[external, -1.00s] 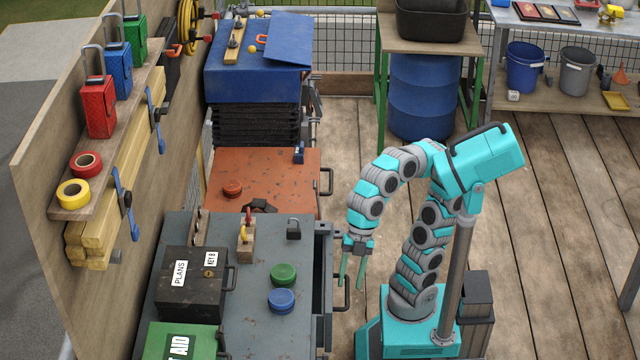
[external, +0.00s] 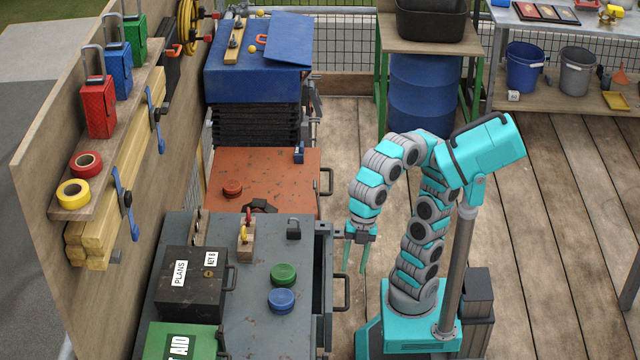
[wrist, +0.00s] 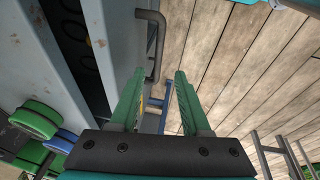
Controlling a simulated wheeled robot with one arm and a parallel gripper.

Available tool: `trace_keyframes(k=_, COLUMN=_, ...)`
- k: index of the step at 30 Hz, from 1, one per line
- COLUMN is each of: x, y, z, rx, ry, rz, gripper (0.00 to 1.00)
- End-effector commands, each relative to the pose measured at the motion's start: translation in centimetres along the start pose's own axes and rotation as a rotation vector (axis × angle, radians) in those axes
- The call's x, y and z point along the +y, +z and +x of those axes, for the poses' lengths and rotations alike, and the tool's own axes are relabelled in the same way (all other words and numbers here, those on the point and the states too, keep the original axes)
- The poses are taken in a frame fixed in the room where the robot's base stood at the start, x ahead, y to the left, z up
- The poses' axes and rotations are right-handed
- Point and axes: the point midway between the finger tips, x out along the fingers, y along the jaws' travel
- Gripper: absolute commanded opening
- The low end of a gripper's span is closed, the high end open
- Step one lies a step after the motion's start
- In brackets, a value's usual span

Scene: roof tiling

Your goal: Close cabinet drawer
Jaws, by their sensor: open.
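The grey cabinet (external: 215,300) stands at the lower middle of the external view. Its drawer (external: 324,285) is pulled partly out on the right side, with a dark bar handle (external: 342,293) on its front. In the wrist view the handle (wrist: 156,42) is beyond the fingertips, slightly left of the middle, and the open drawer (wrist: 128,45) shows dark round shapes inside. My gripper (external: 355,270) is open and empty, fingers pointing down, beside the drawer front on its outer side. Both green fingers of my gripper (wrist: 158,76) show apart in the wrist view. I see no clear contact with the handle.
An orange cabinet (external: 270,175) stands behind. The wooden floor to the right is largely clear.

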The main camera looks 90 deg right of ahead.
Motion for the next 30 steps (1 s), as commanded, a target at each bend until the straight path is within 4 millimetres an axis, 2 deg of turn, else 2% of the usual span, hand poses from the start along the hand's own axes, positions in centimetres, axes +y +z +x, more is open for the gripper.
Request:
trace_keyframes(k=1, x=-0.1, y=-0.8, z=-0.8, rx=-0.044, ry=-0.005, rz=-0.011, gripper=0.47)
trace_keyframes(k=6, x=0.0, y=-1.8, z=-0.7, rx=-0.168, ry=0.013, rz=-0.008, gripper=0.47)
trace_keyframes(k=14, x=0.0, y=-2.1, z=-0.2, rx=-0.232, ry=0.038, rz=0.000, gripper=0.47)
trace_keyframes(k=30, x=0.2, y=-0.5, z=6.1, rx=-0.236, ry=0.036, rz=0.000, gripper=0.47)
